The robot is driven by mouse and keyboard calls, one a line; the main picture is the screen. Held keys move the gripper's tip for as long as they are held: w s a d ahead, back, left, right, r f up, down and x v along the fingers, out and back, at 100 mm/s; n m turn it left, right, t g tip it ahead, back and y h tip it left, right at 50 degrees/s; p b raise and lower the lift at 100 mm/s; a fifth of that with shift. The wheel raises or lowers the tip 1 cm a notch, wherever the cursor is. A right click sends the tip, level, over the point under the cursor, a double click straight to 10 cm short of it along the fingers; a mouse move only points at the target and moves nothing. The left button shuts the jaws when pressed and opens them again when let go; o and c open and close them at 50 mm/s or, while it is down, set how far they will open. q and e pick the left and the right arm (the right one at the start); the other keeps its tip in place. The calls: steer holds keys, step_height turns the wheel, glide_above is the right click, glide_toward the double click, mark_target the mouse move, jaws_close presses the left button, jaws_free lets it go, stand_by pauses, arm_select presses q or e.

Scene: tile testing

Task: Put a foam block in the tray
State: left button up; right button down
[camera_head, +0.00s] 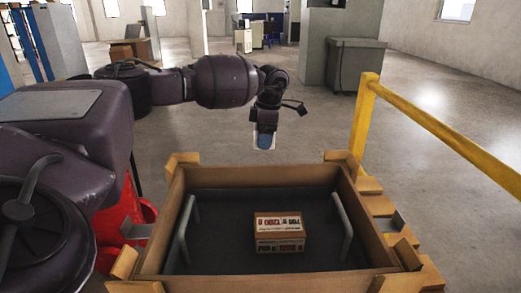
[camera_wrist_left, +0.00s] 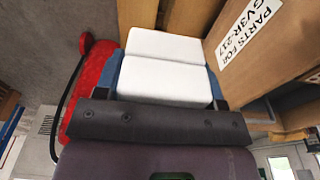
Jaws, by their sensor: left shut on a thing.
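My left gripper (camera_head: 265,140) hangs pointing down just beyond the far edge of the wooden crate, higher than its rim. It is shut on a white foam block (camera_wrist_left: 165,78), which fills the space between the blue fingers in the left wrist view. In the head view only a small pale part of the block shows at the fingertips. The dark grey tray (camera_head: 225,262), with a grey handle at each side, sits inside the crate. A brown cardboard box with red and white labels (camera_head: 280,232) lies in it, right of the middle. My right gripper is not in view.
The wooden crate (camera_head: 263,173) has raised walls and corner posts around the tray. A yellow rail (camera_head: 440,130) runs along the right. The tray's left half is bare.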

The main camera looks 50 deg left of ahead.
arm_select(q)
steer(key=shift+r, duration=0.9)
